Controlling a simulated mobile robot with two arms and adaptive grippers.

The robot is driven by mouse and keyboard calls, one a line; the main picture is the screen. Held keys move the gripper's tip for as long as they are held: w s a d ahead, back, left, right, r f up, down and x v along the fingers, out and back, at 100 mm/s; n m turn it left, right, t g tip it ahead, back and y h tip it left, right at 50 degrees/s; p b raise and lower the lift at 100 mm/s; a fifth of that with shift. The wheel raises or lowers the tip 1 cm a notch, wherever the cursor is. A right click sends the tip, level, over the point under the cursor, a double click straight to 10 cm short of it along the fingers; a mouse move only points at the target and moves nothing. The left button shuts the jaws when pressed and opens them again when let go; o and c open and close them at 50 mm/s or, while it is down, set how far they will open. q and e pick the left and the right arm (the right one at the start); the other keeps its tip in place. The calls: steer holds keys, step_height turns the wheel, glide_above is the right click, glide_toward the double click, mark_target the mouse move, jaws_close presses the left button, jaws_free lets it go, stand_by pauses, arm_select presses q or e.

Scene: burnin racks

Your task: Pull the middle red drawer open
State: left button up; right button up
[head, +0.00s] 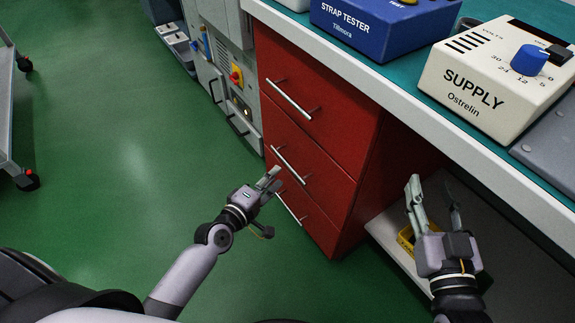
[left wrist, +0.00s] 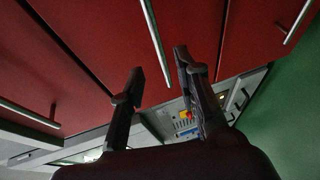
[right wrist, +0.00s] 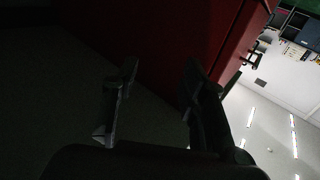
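The red drawer cabinet has three stacked fronts, flush and shut. The middle red drawer (head: 318,168) has a silver bar handle (head: 289,165). My left gripper (head: 271,178) is just in front of the middle drawer, near the handle's lower edge. In the left wrist view the fingers (left wrist: 158,66) are apart, with the middle handle (left wrist: 153,38) running between them in the picture. No finger is visibly closed on it; contact cannot be told. My right gripper (head: 432,188) is open and empty, under the bench beside the cabinet.
The top drawer's handle (head: 289,99) and bottom drawer's handle (head: 288,208) lie above and below. The bench edge (head: 400,110) overhangs at right, with a yellow bin (head: 405,239) on the low shelf beneath. A grey machine (head: 232,80) stands beyond the cabinet.

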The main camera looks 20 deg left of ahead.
mark_target(288, 163)
arm_select(q)
steer(key=shift+b+x, duration=0.75)
steer(key=shift+x, duration=3.1)
arm_select(e)
step_height(288, 163, up, 8)
steer(key=s+t+y, duration=0.1)
steer(key=t+y, duration=0.1)
steer(key=t, duration=0.2)
steer(key=shift+s+a+f+t, duration=0.2)
steer(key=shift+s+a+t, duration=0.1)
steer(key=shift+a, duration=0.05)
arm_select(q)
steer(key=shift+c, duration=0.2)
jaws_close()
